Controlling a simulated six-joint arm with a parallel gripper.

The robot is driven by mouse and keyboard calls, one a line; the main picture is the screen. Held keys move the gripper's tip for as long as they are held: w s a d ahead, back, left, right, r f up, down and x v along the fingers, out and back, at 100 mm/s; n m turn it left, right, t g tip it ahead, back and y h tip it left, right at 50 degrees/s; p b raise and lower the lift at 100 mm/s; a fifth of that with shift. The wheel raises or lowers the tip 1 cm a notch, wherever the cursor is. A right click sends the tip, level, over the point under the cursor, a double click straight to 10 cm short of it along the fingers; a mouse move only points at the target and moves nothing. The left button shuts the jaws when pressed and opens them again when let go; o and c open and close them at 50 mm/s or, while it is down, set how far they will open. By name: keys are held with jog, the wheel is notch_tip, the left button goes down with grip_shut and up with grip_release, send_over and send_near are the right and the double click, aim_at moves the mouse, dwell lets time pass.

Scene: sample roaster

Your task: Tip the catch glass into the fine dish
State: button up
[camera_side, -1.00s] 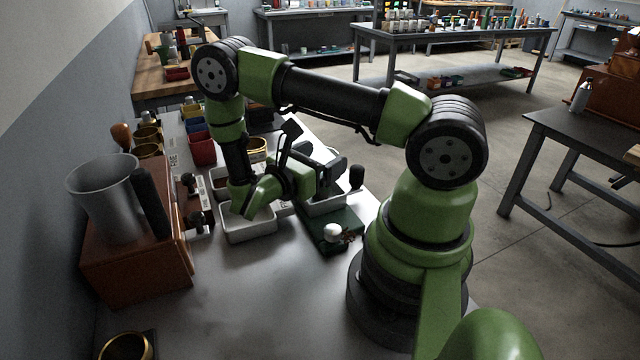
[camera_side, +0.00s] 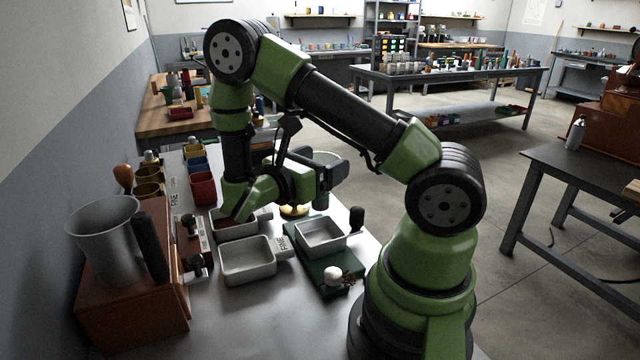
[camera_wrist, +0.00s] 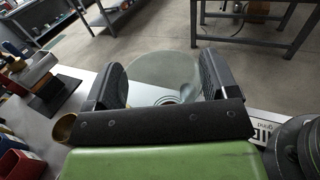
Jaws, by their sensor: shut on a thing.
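My gripper (camera_side: 324,172) is shut on the catch glass (camera_side: 326,157), a clear, pale vessel held above the bench beyond the dishes. In the wrist view the glass (camera_wrist: 165,72) stands between the two dark fingers of my gripper (camera_wrist: 160,85). Its contents cannot be made out. A pale metal dish (camera_side: 248,275) with a lettered tab sits empty at the front. Another dish (camera_side: 320,249) stands on a green scale, and a third (camera_side: 232,237) with brown matter sits behind, partly hidden by my arm.
A wooden grinder box (camera_side: 135,305) with a metal cup (camera_side: 105,240) stands at left. A red bin (camera_side: 203,188) and several small cups stand behind. A gold-coloured round thing (camera_side: 293,211) lies below my gripper.

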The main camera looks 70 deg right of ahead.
jog(key=shift+r, duration=0.6)
jog(key=shift+w+a+r, duration=0.15)
jog(key=shift+w+r, duration=0.1)
jog(key=w+a+f+n+t+h, duration=0.1)
jog(key=w+a+f+n+t, duration=0.2)
jog(key=w+a+n+t, duration=0.2)
jog(key=w+a+t, duration=0.3)
jog(key=w+a, duration=0.2)
jog(key=a, duration=0.1)
jog(key=shift+f+n+t, duration=0.15)
jog(key=shift+n+t, duration=0.15)
jog(key=shift+w+d, duration=0.1)
